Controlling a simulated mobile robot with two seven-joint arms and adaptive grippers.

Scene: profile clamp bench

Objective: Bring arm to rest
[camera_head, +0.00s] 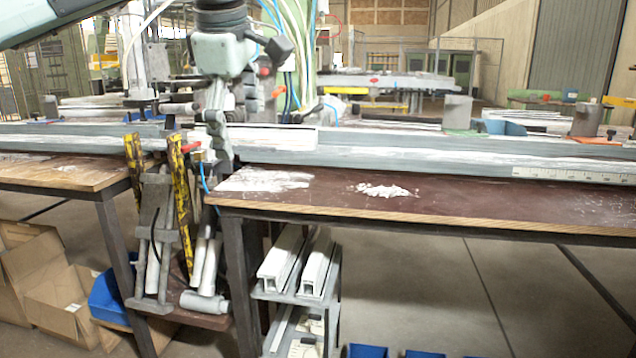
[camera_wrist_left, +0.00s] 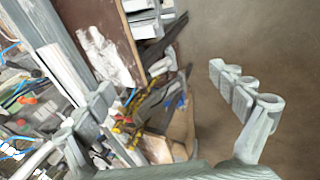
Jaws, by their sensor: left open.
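My left gripper (camera_head: 228,108) hangs down from its wrist in the upper left middle of the head view, in front of the long grey profile rail (camera_head: 420,155). In the left wrist view the two fingers of the left gripper (camera_wrist_left: 162,88) stand wide apart, with nothing between them. In the head view the fingers overlap the clutter behind them, so whether they touch anything there is hard to tell. My right gripper is in neither view.
A brown bench top (camera_head: 450,205) with white patches lies right of the gripper. Yellow-black bars (camera_head: 180,185) stand upright at the gap left of it. White profiles (camera_head: 297,262) lie on a shelf below. Cardboard boxes (camera_head: 60,300) and a blue bin (camera_head: 110,298) stand lower left.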

